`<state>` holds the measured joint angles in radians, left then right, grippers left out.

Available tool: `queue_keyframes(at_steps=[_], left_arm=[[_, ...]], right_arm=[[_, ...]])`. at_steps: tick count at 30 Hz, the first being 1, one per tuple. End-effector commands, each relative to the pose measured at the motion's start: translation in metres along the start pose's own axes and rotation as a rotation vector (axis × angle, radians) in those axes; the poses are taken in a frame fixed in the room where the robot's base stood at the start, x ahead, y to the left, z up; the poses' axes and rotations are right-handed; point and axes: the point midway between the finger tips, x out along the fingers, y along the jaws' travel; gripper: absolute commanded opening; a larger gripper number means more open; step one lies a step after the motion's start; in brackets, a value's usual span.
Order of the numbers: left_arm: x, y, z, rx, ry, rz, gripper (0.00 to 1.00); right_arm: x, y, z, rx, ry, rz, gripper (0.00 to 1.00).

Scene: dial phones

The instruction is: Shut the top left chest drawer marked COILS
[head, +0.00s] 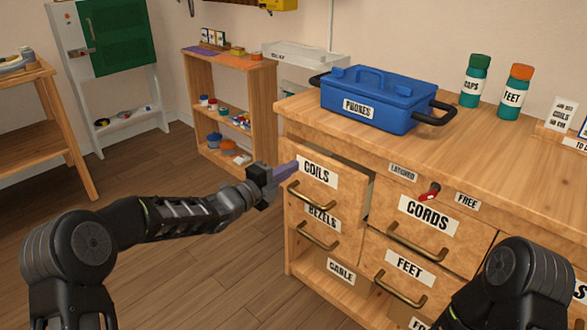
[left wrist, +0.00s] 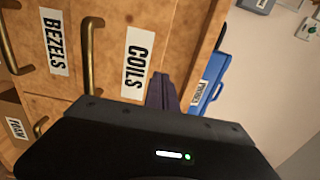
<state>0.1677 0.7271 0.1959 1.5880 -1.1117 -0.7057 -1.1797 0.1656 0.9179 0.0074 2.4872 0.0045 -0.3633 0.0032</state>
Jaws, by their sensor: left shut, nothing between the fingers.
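The COILS drawer (head: 330,184) is the top left drawer of the wooden chest. In the head view it stands partly out, its front ahead of the CORDS drawer beside it, with its side showing. It has a brass handle (head: 312,197), and its COILS label also shows in the left wrist view (left wrist: 137,62). My left gripper (head: 294,168) is shut and empty, its fingertips at the upper left of the drawer front, close to the label. In the left wrist view the fingers (left wrist: 163,88) point at the drawer front; I cannot tell whether they touch. My right gripper is out of view.
A blue PHONES box (head: 375,98) and two bottles (head: 475,80) stand on the chest top. A red latch (head: 430,192) sits between LATCHED and FREE labels above the CORDS drawer (head: 428,219). The BEZELS drawer (head: 323,235) is below. Floor left of the chest is clear.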

Motion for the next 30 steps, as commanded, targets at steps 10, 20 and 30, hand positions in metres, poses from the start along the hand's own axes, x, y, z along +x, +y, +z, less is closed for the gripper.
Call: queue_keyframes(at_steps=[10,20,30], left_arm=[[-0.063,-0.003,-0.001,-0.001,0.001,0.0,0.0],[-0.083,-0.001,-0.001,0.0,0.003,-0.001,0.0],[-0.089,-0.003,-0.001,0.0,-0.007,-0.002,0.0]], right_arm=[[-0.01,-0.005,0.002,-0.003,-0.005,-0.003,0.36],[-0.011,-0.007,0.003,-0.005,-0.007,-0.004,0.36],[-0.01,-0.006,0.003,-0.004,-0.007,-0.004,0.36]])
